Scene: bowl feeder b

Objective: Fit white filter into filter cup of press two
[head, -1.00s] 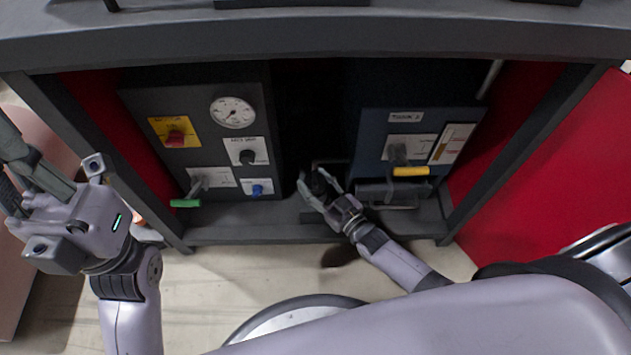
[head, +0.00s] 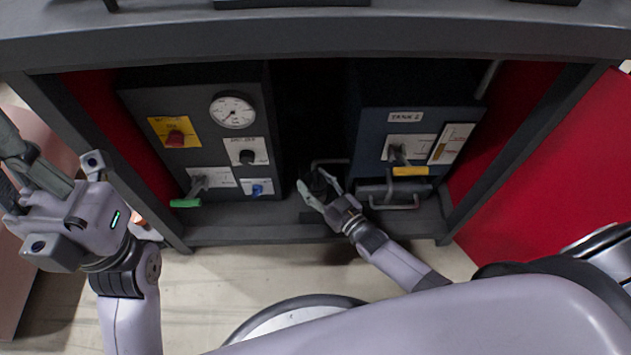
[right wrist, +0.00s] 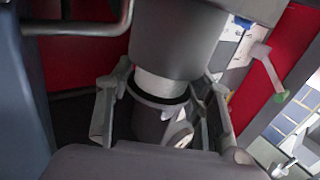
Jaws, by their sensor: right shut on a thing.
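My right gripper (head: 318,186) is low in the dark gap between the two panels, above the cabinet's bottom ledge. In the right wrist view its fingers (right wrist: 160,110) are closed around a dark grey round body with a black ring. A white band, which looks like the white filter (right wrist: 160,86), shows above that ring. It meets the lower end of a wide grey cylinder (right wrist: 178,40), apparently the filter cup. How far the white part reaches inside is hidden. My left gripper (head: 25,170) is empty at the left edge, its fingertips partly cut off.
The left panel (head: 232,165) has a gauge, knobs and a green-handled lever. The blue tank panel (head: 420,122) has a yellow-handled lever. A bent metal pipe (head: 330,162) passes close beside my right gripper. The cabinet's ledge (head: 240,232) and red side wall (head: 555,170) bound the space.

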